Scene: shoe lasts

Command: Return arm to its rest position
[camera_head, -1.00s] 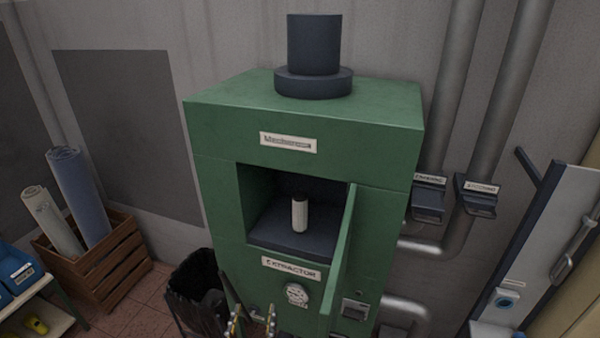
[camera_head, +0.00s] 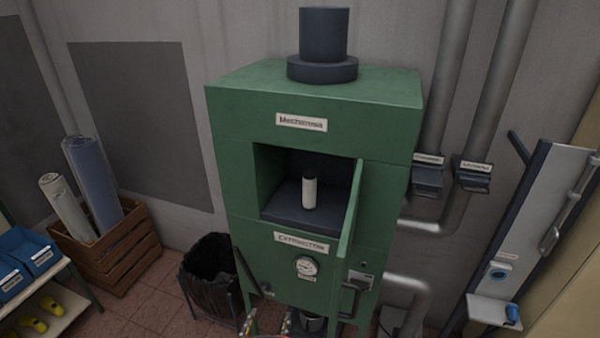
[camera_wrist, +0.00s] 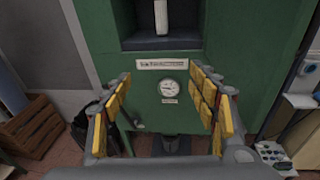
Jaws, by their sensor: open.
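My gripper (camera_wrist: 165,110) is open and empty in the wrist view, its yellow-padded fingers spread wide in front of the green extractor machine (camera_head: 300,102). In the head view only small bits of the fingers show at the bottom edge. A white cylinder with a dark top (camera_head: 309,191) stands upright on the dark floor of the machine's open chamber. Its lower part also shows at the top of the wrist view (camera_wrist: 161,17). The gripper is apart from it. The chamber's green door (camera_head: 351,212) stands open to the right.
A round gauge (camera_head: 306,266) is on the machine's front. A black bin (camera_head: 209,272) stands at its left, beside a wooden crate (camera_head: 107,255) with rolls. A shelf with blue bins (camera_head: 35,252) is far left. Grey pipes (camera_head: 487,90) and a grey panel (camera_head: 545,220) are at the right.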

